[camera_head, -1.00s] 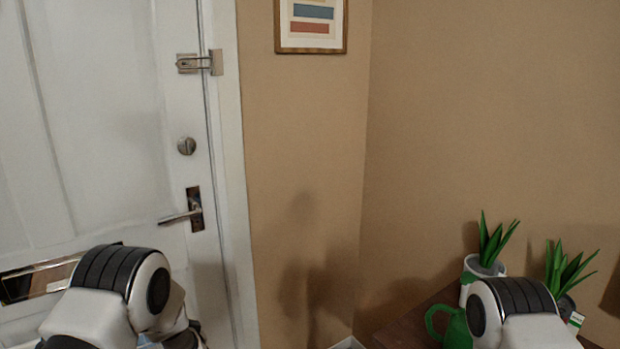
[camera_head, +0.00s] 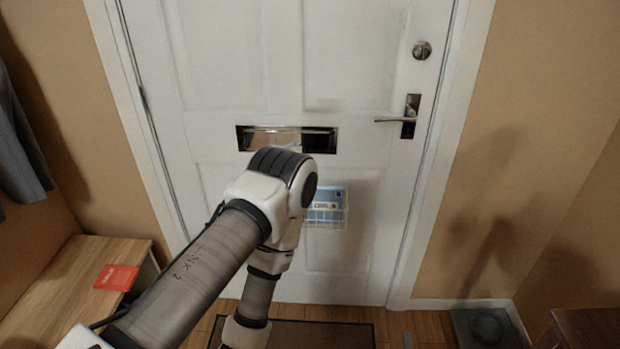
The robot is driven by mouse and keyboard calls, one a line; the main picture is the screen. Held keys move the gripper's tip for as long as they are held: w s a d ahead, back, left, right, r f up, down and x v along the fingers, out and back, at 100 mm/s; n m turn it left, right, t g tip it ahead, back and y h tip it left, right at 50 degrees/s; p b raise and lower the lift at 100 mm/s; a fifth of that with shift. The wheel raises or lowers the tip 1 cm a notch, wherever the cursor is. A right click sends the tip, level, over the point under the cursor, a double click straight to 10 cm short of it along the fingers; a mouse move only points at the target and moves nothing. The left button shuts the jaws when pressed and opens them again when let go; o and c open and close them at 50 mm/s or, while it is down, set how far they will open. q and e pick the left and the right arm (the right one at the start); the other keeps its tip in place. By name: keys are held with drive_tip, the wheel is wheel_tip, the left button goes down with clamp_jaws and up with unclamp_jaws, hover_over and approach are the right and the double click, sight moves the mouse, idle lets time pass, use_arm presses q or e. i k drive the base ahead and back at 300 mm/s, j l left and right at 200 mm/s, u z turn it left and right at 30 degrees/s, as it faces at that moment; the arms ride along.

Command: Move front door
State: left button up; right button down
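The white front door (camera_head: 215,65) stands in its frame ahead and looks shut. Its lever handle (camera_head: 398,119) is on the right side, with a round lock (camera_head: 422,50) above it. A metal letter slot (camera_head: 320,139) crosses the door's middle, partly behind my arm. My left arm comes in from the lower left and bends in front of the door. Its lower part points down towards the floor, and the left gripper is not visible. My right arm and gripper are out of the picture.
A wooden bench (camera_head: 60,275) with a red card (camera_head: 116,277) stands at left, below hanging dark clothes (camera_head: 18,140). A dark doormat (camera_head: 320,335) lies before the door. A grey tray (camera_head: 485,328) and dark wooden furniture (camera_head: 585,328) are at lower right. A blue-and-white item (camera_head: 327,208) shows on the door.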

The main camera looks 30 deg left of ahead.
sight(211, 72)
drive_tip(key=u, duration=1)
